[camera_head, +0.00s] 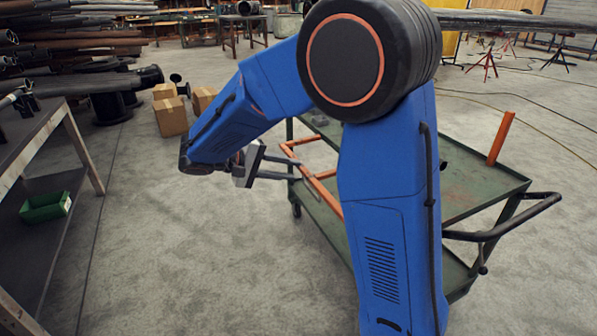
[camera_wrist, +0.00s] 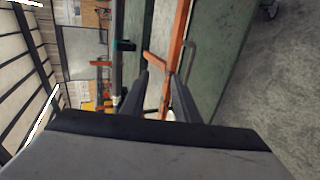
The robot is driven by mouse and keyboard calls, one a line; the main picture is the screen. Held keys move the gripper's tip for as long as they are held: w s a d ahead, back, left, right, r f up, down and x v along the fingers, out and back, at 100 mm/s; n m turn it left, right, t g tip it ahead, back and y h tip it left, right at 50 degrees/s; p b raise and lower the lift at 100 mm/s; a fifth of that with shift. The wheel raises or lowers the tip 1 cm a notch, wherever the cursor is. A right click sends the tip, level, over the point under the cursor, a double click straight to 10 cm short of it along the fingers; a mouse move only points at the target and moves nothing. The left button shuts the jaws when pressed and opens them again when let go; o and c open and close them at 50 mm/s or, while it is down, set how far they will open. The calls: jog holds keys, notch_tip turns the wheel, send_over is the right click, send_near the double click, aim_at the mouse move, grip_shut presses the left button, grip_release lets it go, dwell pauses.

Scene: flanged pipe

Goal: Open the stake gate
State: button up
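The orange stake gate (camera_head: 325,195) is a bar frame at the left end of the green cart, partly hidden behind my arm. In the wrist view its orange bar (camera_wrist: 179,35) runs down from the top, with a short orange piece (camera_wrist: 155,61) branching off near the fingertips. My gripper (camera_head: 300,171) reaches toward the frame from the left, with its two dark fingers apart. In the wrist view the gripper (camera_wrist: 161,77) shows a gap between the fingers, with orange visible in and beyond it. I cannot tell whether a finger touches the frame.
The green cart (camera_head: 478,178) has a dark handle (camera_head: 520,222) at the right and an orange post (camera_head: 501,138) at its far side. A workbench (camera_head: 35,135) with a green bin (camera_head: 46,206) stands left. Cardboard boxes (camera_head: 171,117) lie behind. The floor between bench and cart is clear.

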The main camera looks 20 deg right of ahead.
jog(key=v, duration=1.2)
jog(key=shift+a, duration=0.2)
jog(key=shift+c, duration=0.3)
